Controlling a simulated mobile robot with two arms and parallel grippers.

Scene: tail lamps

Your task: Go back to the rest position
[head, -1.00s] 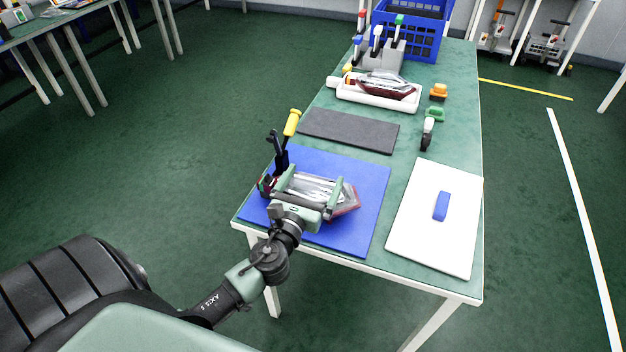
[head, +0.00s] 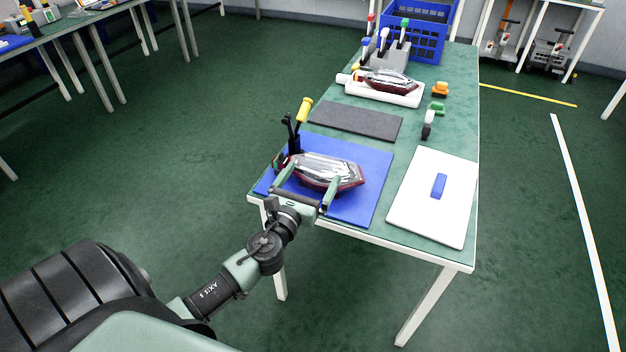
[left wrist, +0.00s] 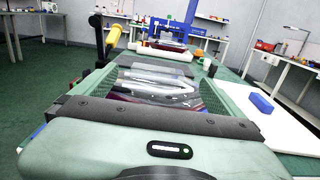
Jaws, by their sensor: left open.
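My left gripper (head: 309,181) is at the near edge of the table, open, with its two fingers apart and pointing at a tail lamp (head: 325,171). The lamp, clear on top and dark red at its edge, lies on the blue mat (head: 358,203). The fingertips are close to the lamp's near side; I cannot tell whether they touch it. In the left wrist view the lamp (left wrist: 158,84) shows beyond the gripper body, between the green fingers. My right gripper is not in view.
A yellow-handled tool (head: 304,110) stands at the mat's far left corner. A white board (head: 422,210) with a blue block (head: 439,186) lies to the right. A dark grey pad (head: 355,121), a white tray (head: 402,98) with another lamp and a blue crate (head: 427,30) are farther back.

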